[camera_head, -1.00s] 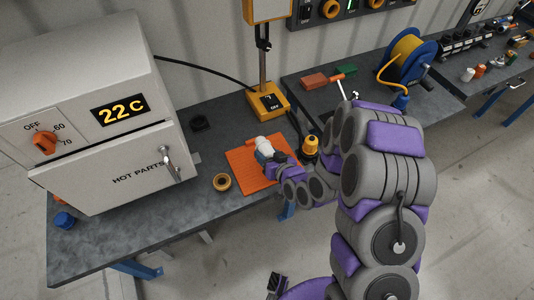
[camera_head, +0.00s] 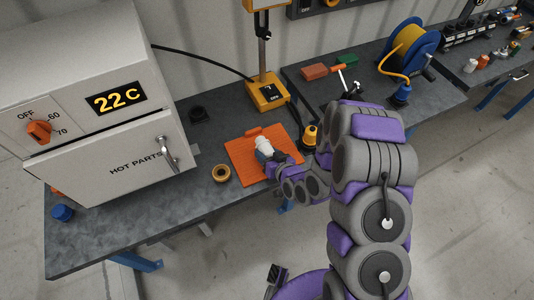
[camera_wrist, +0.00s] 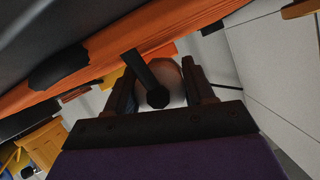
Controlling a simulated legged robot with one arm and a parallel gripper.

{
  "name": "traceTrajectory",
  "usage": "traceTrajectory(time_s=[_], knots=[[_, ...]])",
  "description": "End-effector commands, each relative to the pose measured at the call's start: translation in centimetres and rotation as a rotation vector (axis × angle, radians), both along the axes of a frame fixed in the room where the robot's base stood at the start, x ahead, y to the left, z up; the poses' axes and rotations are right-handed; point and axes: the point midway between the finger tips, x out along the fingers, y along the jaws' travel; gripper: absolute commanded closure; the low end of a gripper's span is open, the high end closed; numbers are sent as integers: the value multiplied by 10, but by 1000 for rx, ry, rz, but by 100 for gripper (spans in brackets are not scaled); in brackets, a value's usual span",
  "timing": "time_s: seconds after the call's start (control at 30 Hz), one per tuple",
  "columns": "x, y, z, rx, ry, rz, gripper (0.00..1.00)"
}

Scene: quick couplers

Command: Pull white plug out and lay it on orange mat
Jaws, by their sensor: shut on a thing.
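The white plug (camera_head: 262,143) is held in my gripper (camera_head: 268,152), its white end pointing to the back left. The orange mat (camera_head: 240,160) lies flat on the grey bench, and the plug is over its back right part. I cannot tell whether the plug touches the mat. In the wrist view, the gripper (camera_wrist: 164,88) is shut on the pale plug (camera_wrist: 170,76), partly hidden by a dark bar. The orange mat edge (camera_wrist: 185,25) runs across the top there.
A brass-coloured ring (camera_head: 221,173) sits left of the mat. A yellow-orange fitting (camera_head: 309,136) stands to its right, near my arm. The hot parts cabinet (camera_head: 95,110) fills the left, and a yellow stand base (camera_head: 268,93) is behind.

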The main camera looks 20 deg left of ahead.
Motion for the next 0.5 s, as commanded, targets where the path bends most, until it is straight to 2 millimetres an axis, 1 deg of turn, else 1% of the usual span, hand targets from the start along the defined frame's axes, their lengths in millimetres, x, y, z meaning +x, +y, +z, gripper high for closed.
traceTrajectory(time_s=[0.4,0.43,0.5], knots=[[0,0,-5,0,0,0,83],[0,0,-5,0,0,0,46],[0,0,-4,0,0,0,39]])
